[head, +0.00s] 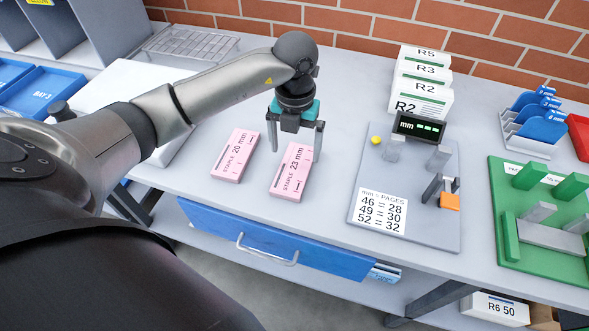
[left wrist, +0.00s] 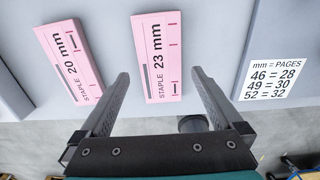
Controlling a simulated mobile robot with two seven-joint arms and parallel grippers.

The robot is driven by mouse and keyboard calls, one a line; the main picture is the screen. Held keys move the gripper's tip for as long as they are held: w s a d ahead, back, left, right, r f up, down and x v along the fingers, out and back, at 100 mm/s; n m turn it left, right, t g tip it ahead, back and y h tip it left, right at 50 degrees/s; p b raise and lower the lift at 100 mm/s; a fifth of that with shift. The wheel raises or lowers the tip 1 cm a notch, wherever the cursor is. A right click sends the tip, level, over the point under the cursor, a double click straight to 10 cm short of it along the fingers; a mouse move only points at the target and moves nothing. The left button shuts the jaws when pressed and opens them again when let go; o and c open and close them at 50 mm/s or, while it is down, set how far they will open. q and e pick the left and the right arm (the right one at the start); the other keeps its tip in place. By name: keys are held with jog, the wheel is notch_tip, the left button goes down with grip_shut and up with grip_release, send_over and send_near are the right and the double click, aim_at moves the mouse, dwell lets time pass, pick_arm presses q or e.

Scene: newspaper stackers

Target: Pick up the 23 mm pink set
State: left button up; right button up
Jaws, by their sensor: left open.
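The 23 mm pink set (head: 290,175) is a flat pink box marked "STAPLE 23 mm", lying on the grey bench. A similar pink box marked "STAPLE 20 mm" (head: 235,156) lies to its left, apart from it. My left gripper (head: 297,153) is open and empty above the 23 mm set, its fingers pointing down. In the left wrist view the 23 mm set (left wrist: 158,60) shows between and beyond the two fingertips, and the 20 mm box (left wrist: 68,62) lies outside the left finger. My right gripper is not in view.
A grey board with a pages chart (head: 379,211) and a small display (head: 419,128) stands to the right. White boxes marked R2 to R5 (head: 421,100) stand behind it. A green fixture (head: 510,237) is at far right. A blue drawer (head: 275,243) sits below the bench edge.

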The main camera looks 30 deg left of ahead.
aim_at(295, 168)
pick_arm(q)
jog(key=f, duration=0.5)
jog(key=shift+s+f, duration=0.15)
jog(key=shift+s, duration=0.1)
jog(key=c, duration=1.2)
jog(key=shift+c, duration=0.2)
